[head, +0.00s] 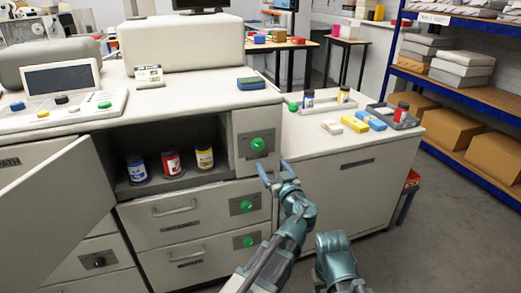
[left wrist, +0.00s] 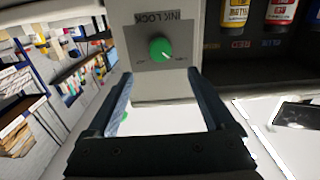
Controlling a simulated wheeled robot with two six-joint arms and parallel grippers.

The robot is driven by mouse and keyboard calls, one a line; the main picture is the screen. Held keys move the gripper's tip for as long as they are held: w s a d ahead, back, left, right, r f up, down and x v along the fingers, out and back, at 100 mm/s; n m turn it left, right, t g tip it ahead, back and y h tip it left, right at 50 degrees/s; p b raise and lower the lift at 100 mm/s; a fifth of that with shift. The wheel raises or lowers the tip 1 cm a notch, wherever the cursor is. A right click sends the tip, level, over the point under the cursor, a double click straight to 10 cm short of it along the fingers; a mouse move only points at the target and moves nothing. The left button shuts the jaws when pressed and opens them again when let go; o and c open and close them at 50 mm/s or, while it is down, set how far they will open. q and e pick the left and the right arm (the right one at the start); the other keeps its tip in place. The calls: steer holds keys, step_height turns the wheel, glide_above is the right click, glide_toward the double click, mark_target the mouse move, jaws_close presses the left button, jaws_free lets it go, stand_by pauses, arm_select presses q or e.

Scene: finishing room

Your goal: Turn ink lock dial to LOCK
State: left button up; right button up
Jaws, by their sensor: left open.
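The green ink lock dial (head: 258,144) sits on a grey plate on the upper front panel of the cabinet, right of an open compartment. In the left wrist view the dial (left wrist: 162,49) shows under an INK LOCK label (left wrist: 158,18), with a pale mark toward its lower right; the small lettering beside it is too small to read. My left gripper (head: 275,168) is open and empty, just below and right of the dial in the head view. In the left wrist view its fingers (left wrist: 161,82) stand apart, with the dial between and beyond them, not touching.
The open compartment (head: 178,187) holds blue, red and yellow ink jars. Its door (head: 55,215) stands open at left. Two drawers with green dials (head: 246,206) lie below. A lower counter (head: 320,150) at right carries small boxes, jars and a grey tray.

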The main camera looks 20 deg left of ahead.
mark_target(259, 147)
arm_select(q)
steer(key=x, duration=1.1)
steer(key=shift+w+a, duration=0.2)
steer(key=shift+c, duration=0.4)
steer(key=c, duration=1.3)
